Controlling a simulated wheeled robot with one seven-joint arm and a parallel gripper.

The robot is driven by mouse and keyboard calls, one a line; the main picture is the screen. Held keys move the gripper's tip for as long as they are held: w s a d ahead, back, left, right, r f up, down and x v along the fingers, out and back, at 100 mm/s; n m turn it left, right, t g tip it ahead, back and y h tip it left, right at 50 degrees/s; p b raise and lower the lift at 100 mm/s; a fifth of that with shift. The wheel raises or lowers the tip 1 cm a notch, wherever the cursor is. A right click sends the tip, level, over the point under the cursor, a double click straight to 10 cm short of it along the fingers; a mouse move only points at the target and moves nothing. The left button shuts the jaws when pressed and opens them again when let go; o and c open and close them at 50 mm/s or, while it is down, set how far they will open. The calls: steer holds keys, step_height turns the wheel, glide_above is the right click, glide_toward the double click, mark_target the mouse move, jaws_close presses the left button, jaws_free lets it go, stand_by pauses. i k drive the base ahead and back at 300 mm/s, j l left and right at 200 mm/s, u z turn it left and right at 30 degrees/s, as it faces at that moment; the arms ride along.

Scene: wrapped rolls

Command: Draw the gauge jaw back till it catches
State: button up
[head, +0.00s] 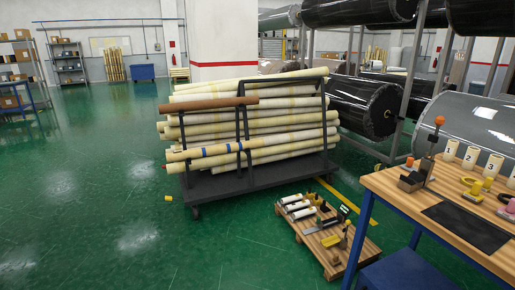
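My gripper is not in view.
The bench (400,200) also holds a black mat (468,227), numbered white cylinders (471,158) and a yellow tool (472,189). A low pallet (318,252) with tools stands left of it. A cart (240,184) of wrapped rolls stands behind.

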mark_target(318, 223)
steer(key=i+j+u, duration=0.25)
steer(key=i, duration=0.6)
steer(key=i+u, duration=0.25)
steer(key=i, duration=0.6)
steer(key=i+j+z, duration=0.15)
steer(key=i+z, duration=0.25)
steer(key=i, duration=0.2)
steer(key=i+j+z, duration=0.4)
steer(key=i, duration=0.15)
steer(key=i+j+z, duration=0.4)
steer(key=i+j, duration=0.05)
steer(key=i, duration=0.1)
